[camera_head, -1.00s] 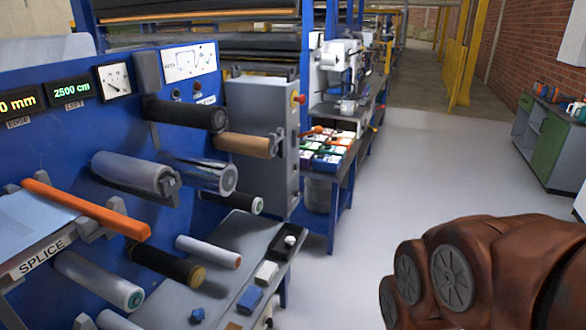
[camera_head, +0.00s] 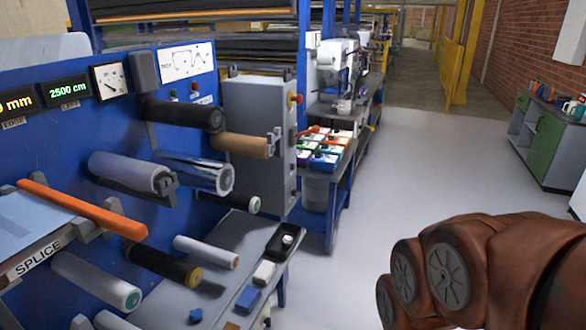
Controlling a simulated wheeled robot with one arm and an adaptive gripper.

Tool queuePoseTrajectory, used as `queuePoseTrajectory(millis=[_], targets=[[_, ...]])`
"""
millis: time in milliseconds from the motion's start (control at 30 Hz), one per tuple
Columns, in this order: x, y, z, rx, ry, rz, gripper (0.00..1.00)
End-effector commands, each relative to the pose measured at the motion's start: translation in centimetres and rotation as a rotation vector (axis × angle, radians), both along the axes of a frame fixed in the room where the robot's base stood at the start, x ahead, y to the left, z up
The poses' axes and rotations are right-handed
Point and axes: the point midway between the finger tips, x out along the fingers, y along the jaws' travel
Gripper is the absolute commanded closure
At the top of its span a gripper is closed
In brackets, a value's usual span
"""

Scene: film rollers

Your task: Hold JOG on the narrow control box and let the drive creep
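A narrow grey control box (camera_head: 258,140) stands at the right end of the blue roller panel. A red knob (camera_head: 297,100) sits on its right edge, and small dark fittings show down its narrow side. No JOG label can be read at this size. My gripper's fingertips do not show. A bulky reddish-brown jointed part with round ribbed discs, apparently my own arm, fills the lower right. It is well apart from the control box in the picture.
The blue panel (camera_head: 45,135) carries several protruding rollers and an orange bar (camera_head: 80,208). A grey shelf (camera_head: 212,285) below holds a black tray (camera_head: 286,240) and small blocks. Coloured bins (camera_head: 325,148) stand on a bench behind. The floor (camera_head: 425,165) on the right is clear.

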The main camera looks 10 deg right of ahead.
Motion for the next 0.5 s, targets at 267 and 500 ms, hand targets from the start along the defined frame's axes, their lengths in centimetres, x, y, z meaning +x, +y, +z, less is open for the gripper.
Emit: queuePoseTrajectory(millis=[267, 500], targets=[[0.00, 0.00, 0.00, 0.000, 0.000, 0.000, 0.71], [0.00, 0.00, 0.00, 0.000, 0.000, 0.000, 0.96]])
